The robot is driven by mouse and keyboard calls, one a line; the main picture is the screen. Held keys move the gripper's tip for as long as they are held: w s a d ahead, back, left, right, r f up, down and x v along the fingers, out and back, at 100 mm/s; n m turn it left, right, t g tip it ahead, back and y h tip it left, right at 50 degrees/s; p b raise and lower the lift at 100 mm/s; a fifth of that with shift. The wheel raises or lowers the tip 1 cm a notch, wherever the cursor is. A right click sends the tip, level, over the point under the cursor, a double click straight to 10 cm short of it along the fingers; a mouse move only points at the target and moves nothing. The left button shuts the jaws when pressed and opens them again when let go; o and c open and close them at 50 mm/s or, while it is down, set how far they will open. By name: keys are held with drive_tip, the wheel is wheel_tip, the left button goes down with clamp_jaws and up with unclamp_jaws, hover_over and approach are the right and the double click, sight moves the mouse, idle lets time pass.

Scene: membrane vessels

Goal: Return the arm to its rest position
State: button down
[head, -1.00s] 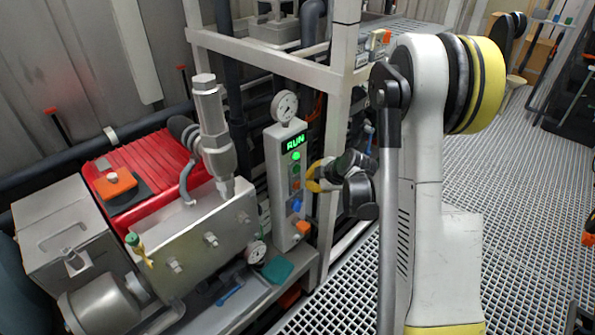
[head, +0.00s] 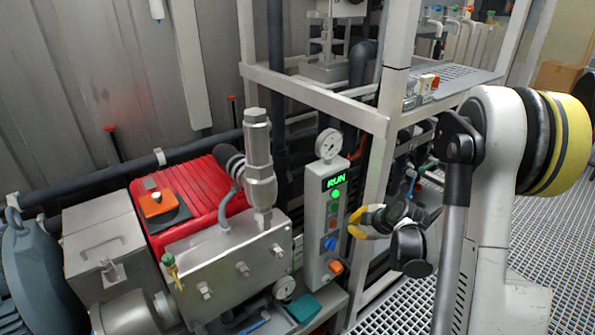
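My arm stands at the right of the head view, white with dark joints and a yellow band. Its lower forearm end reaches left past the frame post toward the control panel. My gripper (head: 358,222) shows as a yellow and dark end just right of the panel. Its fingers are small and partly hidden, so I cannot tell if they are open or shut. I see nothing clearly held. The grey control panel (head: 313,228) has a lit green RUN display (head: 336,181), and a gap seems to lie between it and my gripper.
A pump with a red ribbed cover (head: 198,195) and a metal block (head: 235,255) stands left of the panel. A round gauge (head: 328,144) tops the panel. A white frame post (head: 385,150) rises close behind my forearm. Grated floor (head: 575,245) is open at the right.

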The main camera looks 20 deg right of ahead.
drive_tip(key=shift+r, duration=0.1)
drive_tip(key=s+a+r+m+g, duration=0.1)
drive_tip(key=s+a+r+m, duration=0.6)
drive_tip(key=a+r, duration=0.5)
drive_tip(key=s+a+r+m, duration=0.2)
drive_tip(key=s+a+m, duration=0.1)
drive_tip(key=s, duration=0.6)
drive_tip(key=s+a+r+m+h, duration=0.1)
drive_tip(key=s+a+r+m, duration=0.2)
drive_tip(key=s, duration=0.6)
drive_tip(key=shift+a+m+g, duration=0.4)
drive_tip(key=shift+m, duration=0.1)
